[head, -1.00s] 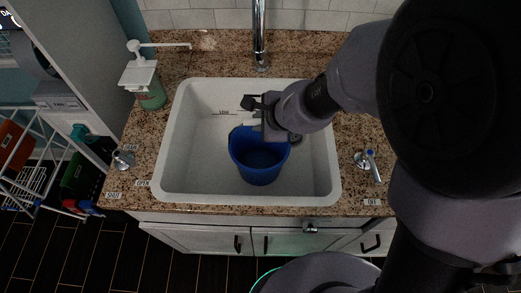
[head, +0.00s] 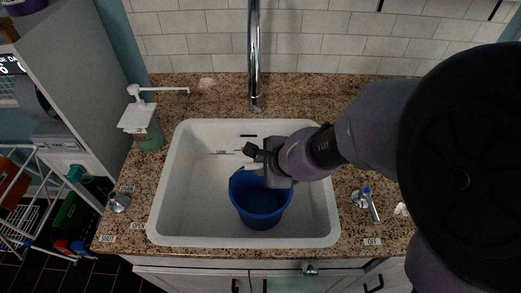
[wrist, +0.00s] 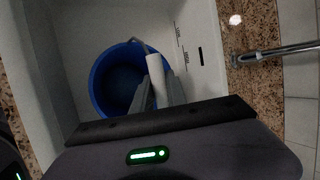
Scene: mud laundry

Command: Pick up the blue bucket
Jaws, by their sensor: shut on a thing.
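The blue bucket (head: 260,212) is in the white sink (head: 183,190), right of the middle of the basin. Its inside and rim show in the wrist view (wrist: 120,75). In the wrist view my gripper's fingers (wrist: 158,85) overlap the right side of the bucket. The exact contact between the fingers and the rim is partly hidden. Whether the bucket touches the sink floor I cannot tell.
A tall faucet (head: 254,60) stands behind the sink. A soap dispenser (head: 148,130) is on the granite counter at left. A small tap (head: 368,203) marked OFF is at right, and a knob (head: 120,203) at left. The left part of the basin is empty.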

